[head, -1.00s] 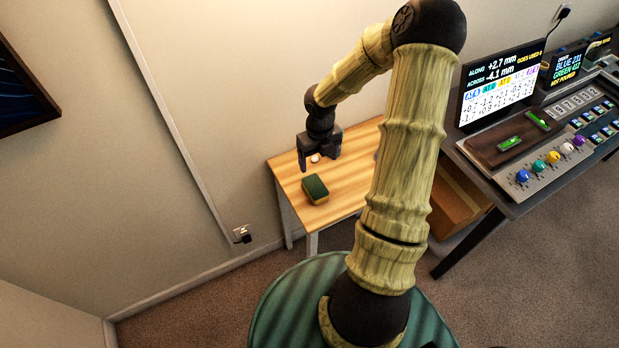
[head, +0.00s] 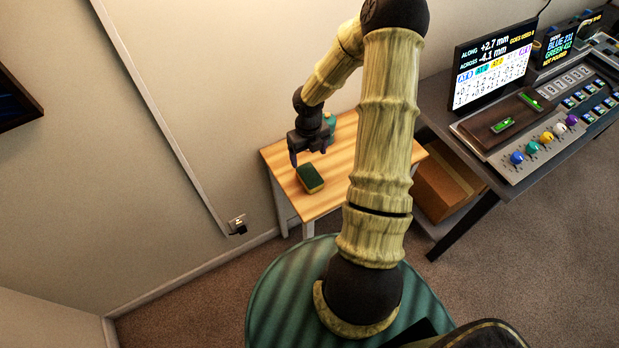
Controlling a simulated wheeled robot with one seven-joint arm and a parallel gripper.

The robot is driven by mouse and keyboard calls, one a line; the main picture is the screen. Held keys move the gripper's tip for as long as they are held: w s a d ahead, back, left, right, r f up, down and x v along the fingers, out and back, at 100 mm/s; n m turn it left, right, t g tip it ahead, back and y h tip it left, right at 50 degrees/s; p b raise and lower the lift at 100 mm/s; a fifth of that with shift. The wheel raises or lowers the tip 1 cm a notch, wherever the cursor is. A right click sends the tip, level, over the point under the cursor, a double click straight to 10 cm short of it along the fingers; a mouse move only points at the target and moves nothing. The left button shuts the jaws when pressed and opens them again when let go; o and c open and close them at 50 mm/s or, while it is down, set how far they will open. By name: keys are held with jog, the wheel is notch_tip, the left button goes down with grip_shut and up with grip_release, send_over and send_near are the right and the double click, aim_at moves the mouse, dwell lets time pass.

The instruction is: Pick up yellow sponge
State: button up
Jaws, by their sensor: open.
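The yellow sponge (head: 311,179) has a dark green top and yellow sides. It lies on the small wooden table (head: 333,185), toward its front left part. My gripper (head: 309,157) is open and points down, just behind and above the sponge in the head view. The jaws look empty. I cannot tell the exact height of the fingertips over the sponge.
A teal object (head: 330,121) stands on the table behind my gripper, partly hidden. To the right is a dark desk (head: 470,168) with a screen (head: 493,65) and coloured knobs. A cardboard box (head: 447,186) sits under it. A wall is behind the table.

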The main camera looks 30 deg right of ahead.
aim_at(310, 175)
notch_tip(310, 175, down, 7)
jog(key=shift+r, duration=0.1)
dwell(0.3)
jog(key=shift+d+f, duration=0.15)
jog(key=shift+f, duration=2.45)
jog(key=c, duration=1)
